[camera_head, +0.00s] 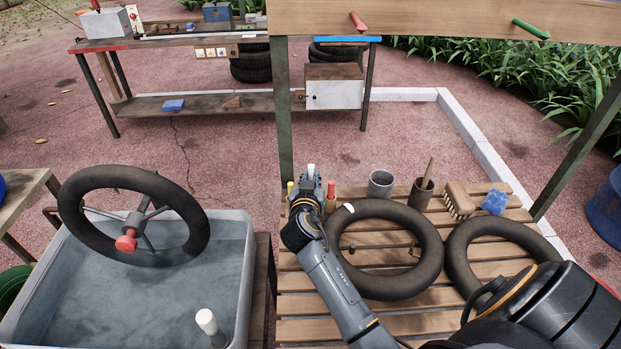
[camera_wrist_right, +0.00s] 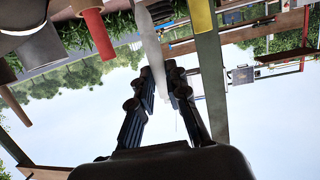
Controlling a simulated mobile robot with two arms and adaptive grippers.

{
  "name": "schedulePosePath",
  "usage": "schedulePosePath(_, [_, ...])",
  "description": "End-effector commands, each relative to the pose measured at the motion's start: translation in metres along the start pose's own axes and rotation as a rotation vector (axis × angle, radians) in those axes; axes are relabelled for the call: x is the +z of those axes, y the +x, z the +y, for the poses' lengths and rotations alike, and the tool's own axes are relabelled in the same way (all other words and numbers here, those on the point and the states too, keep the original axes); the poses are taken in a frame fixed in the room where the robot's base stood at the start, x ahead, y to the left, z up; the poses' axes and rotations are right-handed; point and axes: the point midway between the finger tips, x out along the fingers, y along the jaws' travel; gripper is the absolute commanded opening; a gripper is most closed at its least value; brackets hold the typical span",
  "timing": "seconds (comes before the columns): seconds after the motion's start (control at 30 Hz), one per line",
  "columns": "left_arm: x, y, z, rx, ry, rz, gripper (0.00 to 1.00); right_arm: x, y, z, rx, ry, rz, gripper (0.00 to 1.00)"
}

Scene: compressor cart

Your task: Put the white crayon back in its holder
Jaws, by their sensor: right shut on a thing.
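The white crayon (camera_head: 311,171) stands about upright at the far left corner of the slatted table (camera_head: 300,281), its top showing above my right gripper (camera_head: 308,196). In the right wrist view, which is upside down, the right gripper (camera_wrist_right: 165,90) is shut on the white crayon (camera_wrist_right: 152,48). A yellow crayon (camera_head: 290,187) stands to its left and a red crayon (camera_head: 330,190) to its right; the red one (camera_wrist_right: 97,32) and yellow one (camera_wrist_right: 202,16) also show in the wrist view. The white crayon's lower end and holder are hidden in the head view. My left gripper is out of view.
A grey metal cup (camera_head: 381,184), a brown pot (camera_head: 421,194), a brush (camera_head: 459,200) and a blue sponge (camera_head: 495,202) stand right of the crayons. Tyres (camera_head: 384,290) lie in front. A green post (camera_head: 285,120) rises close behind the gripper. A grey water tub (camera_head: 245,270) is at left.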

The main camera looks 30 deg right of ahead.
Motion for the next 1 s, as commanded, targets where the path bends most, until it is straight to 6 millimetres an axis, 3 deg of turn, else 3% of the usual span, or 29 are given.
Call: schedulePosePath(1.0, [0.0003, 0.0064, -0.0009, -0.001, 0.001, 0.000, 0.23, 0.0008, 0.0002, 0.0001, 0.000, 0.002, 0.000, 0.00])
